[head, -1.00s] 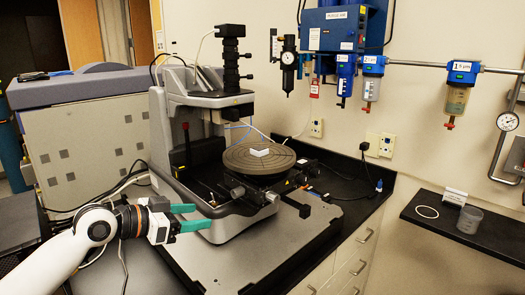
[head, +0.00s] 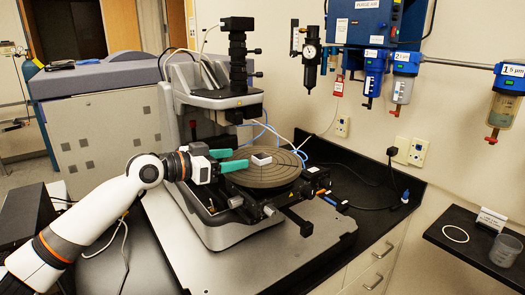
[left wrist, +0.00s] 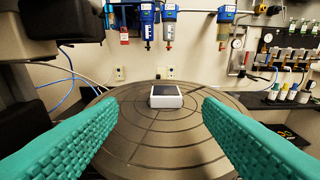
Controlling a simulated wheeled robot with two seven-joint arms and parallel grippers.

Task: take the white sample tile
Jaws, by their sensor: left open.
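The white sample tile (head: 261,159) is a small white block lying on the round grey stage (head: 262,178) of the profiler. In the left wrist view the tile (left wrist: 166,97) has a dark top and sits beyond my fingertips, centred between them. My left gripper (head: 231,160) is open, with green fingers over the near left edge of the stage, pointing at the tile. The left gripper's textured fingers also frame the left wrist view (left wrist: 160,115). They are apart from the tile. My right gripper is not in view.
The profiler's column and optical head (head: 238,70) rise behind the left gripper. Stage knobs and a black bracket (head: 300,222) stick out at the front. Blue filter units (head: 405,65) hang on the back wall. A black shelf (head: 465,240) holds a clear cup (head: 505,250).

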